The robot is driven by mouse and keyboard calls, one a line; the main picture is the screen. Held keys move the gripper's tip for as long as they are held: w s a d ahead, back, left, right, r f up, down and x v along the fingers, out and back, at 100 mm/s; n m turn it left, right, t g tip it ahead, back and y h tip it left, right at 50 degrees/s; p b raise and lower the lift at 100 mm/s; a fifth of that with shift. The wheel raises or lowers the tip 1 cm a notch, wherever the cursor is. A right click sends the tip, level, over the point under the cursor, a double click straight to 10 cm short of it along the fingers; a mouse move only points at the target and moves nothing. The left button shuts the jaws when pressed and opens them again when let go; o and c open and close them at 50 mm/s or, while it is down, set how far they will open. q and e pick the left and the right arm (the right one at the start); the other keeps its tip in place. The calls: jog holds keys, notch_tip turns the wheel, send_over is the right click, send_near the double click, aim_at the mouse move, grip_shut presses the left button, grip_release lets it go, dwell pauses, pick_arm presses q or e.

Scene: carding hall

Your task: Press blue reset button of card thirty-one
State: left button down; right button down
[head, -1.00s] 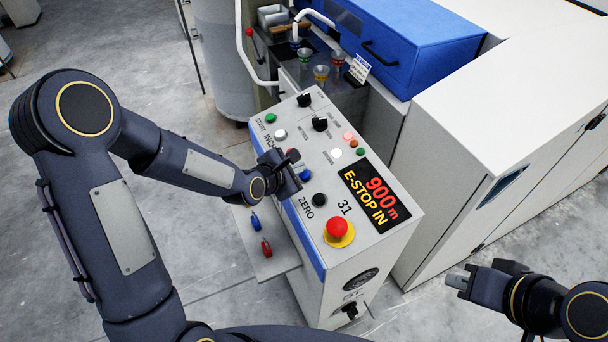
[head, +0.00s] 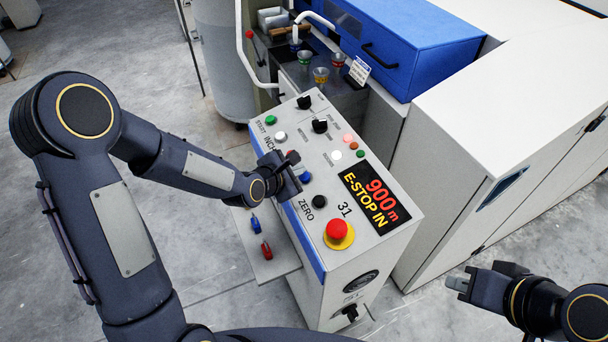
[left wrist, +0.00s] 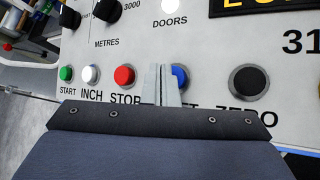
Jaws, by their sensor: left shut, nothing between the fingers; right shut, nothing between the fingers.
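The control panel marked 31 (head: 335,160) has a blue button (head: 305,176), which also shows in the left wrist view (left wrist: 180,77). There my left gripper's fingers cover the button's left part and most of its label, leaving "ET" readable. My left gripper (head: 293,170) is shut and empty, its fingertips over the panel by the blue button; it also shows in the left wrist view (left wrist: 163,84). I cannot tell whether the tips touch the button. My right gripper (head: 457,283) is shut and empty, away from the panel at lower right.
A black ZERO button (head: 319,201) and a red emergency stop (head: 337,230) on yellow sit nearer me. A red STOP button (left wrist: 124,76) lies left of the fingers. A side shelf (head: 280,262) holds blue and red items.

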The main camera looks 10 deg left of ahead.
dwell(0.8)
pick_arm(q)
jog(key=shift+f+b, duration=0.4)
jog(key=shift+b, duration=0.25)
jog(key=shift+w+d+f+b, duration=0.1)
jog(key=shift+d+f+b, duration=0.1)
jog(key=shift+f+b, duration=0.35)
dwell(0.5)
jog(key=shift+r, duration=0.15)
jog(key=shift+a+r+p, duration=0.2)
jog(key=shift+r+p, duration=0.2)
jog(key=shift+r, duration=0.4)
jog(key=r+p, duration=0.2)
jog(key=r, duration=0.1)
jog(key=s+a+r, duration=0.1)
jog(key=r, duration=0.1)
jog(key=shift+p, duration=0.4)
jog(key=shift+f, duration=0.1)
dwell(0.5)
